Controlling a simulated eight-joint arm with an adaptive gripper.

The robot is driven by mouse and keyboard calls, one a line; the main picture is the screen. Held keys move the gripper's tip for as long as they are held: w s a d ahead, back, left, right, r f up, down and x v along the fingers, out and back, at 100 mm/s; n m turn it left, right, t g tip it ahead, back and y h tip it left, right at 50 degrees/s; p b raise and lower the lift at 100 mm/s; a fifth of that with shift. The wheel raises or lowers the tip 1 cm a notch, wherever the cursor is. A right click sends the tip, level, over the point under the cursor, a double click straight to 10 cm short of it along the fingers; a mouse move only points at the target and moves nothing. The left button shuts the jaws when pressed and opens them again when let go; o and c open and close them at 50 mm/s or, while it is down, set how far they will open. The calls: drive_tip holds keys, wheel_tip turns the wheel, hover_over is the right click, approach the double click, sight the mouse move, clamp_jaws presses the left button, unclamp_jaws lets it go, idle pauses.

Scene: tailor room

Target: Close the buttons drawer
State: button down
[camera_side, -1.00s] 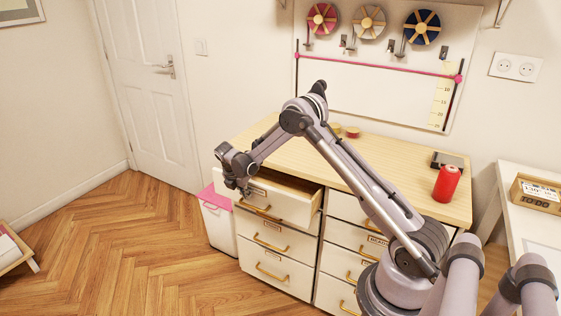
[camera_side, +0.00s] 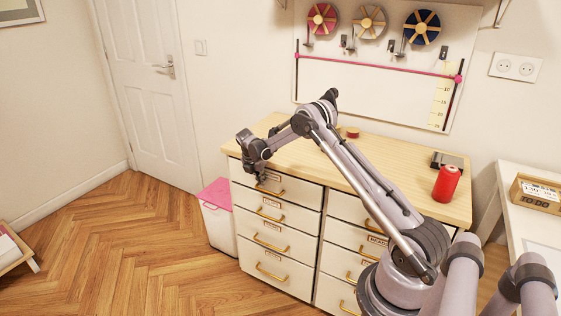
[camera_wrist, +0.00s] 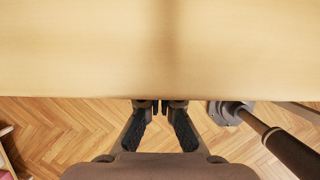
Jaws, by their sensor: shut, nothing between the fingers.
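The top left drawer (camera_side: 295,194) of the wooden-topped cabinet sits in line with the drawer fronts below it. It has a brass handle (camera_side: 270,190) and a small label too small to read. My gripper (camera_side: 260,178) is at the upper left part of this drawer front, just below the cabinet top's edge. In the wrist view my gripper (camera_wrist: 159,106) points at the cabinet top's edge, its dark fingers together and empty. The drawer front is hidden under the top's edge in that view, so I cannot tell contact.
The cabinet top (camera_side: 405,180) holds a red can (camera_side: 446,183), a dark box (camera_side: 448,161) and small round items. A white bin with a pink lid (camera_side: 215,194) stands at the cabinet's left. The floor (camera_side: 130,250) in front is clear.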

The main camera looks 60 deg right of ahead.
drive_tip(key=shift+d, duration=0.4)
drive_tip(key=s+a+r+m+t, duration=0.1)
drive_tip(key=s+a+r+m, duration=0.1)
drive_tip(key=a+r, duration=0.7)
drive_tip(key=s+a+r+m+t, duration=0.1)
drive_tip(key=s+a+r+m, duration=0.1)
drive_tip(key=a+r, duration=0.7)
drive_tip(key=s+a+r+m+t+y, duration=0.3)
drive_tip(key=s+a+r+m, duration=0.5)
drive_tip(key=s+a, duration=0.45)
drive_tip(key=s+a+f+m+t+y, duration=0.1)
drive_tip(key=s+a+f+m+t, duration=0.1)
drive_tip(key=s+m, duration=0.4)
drive_tip(key=shift+s+a+f, duration=0.5)
drive_tip(key=shift+s+a, duration=0.65)
drive_tip(key=shift+a, duration=0.1)
